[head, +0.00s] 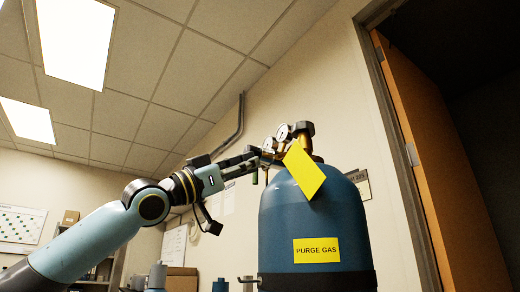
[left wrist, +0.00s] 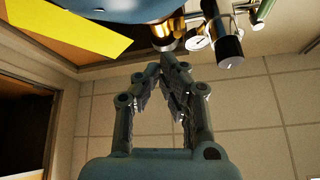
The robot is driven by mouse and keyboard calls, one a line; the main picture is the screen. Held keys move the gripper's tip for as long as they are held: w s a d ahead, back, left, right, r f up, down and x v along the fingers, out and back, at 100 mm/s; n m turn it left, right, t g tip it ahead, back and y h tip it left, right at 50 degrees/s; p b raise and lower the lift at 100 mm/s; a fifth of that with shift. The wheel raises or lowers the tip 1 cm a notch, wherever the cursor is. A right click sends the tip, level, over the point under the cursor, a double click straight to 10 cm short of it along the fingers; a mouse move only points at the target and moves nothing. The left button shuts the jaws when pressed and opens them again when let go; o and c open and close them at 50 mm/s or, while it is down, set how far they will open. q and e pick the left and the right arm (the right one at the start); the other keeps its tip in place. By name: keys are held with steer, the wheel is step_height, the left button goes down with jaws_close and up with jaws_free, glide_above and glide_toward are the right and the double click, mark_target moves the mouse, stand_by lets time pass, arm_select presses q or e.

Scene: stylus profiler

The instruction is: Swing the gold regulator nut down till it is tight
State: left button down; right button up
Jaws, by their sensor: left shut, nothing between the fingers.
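The gold nut (left wrist: 163,43) of the regulator shows at the top of the left wrist view, beside the blue cylinder's top. The regulator (head: 285,135) stands on top of the blue gas cylinder (head: 315,222) in the head view, with round gauges and brass parts. My left gripper (head: 256,157) reaches up to it from the left. In the left wrist view its fingers (left wrist: 170,58) meet at the tips, with nothing between them, just below the nut. I cannot tell whether the tips touch it. My right gripper is in neither view.
A yellow tag (head: 304,170) hangs in front of the cylinder's neck. A black knob (left wrist: 229,47), a gauge (left wrist: 200,40) and a green part (left wrist: 263,11) lie right of the nut in the wrist view. An orange door (head: 440,165) stands at the right.

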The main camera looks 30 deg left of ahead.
mark_target(289, 153)
arm_select(q)
steer(key=s+r+n+g+y+p, duration=0.1)
steer(key=s+r+y+p, duration=0.1)
steer(key=r+y+p, duration=0.15)
steer(key=s+r+n+y+p, duration=0.1)
steer(key=s+r+y+p, duration=0.15)
steer(key=r+p, duration=0.25)
steer(key=w+d+h+p, duration=0.1)
steer(key=w+d+p, duration=0.2)
steer(key=w+p, duration=0.4)
steer(key=w+f, duration=0.1)
steer(key=w, duration=0.3)
steer(key=shift+w, duration=0.35)
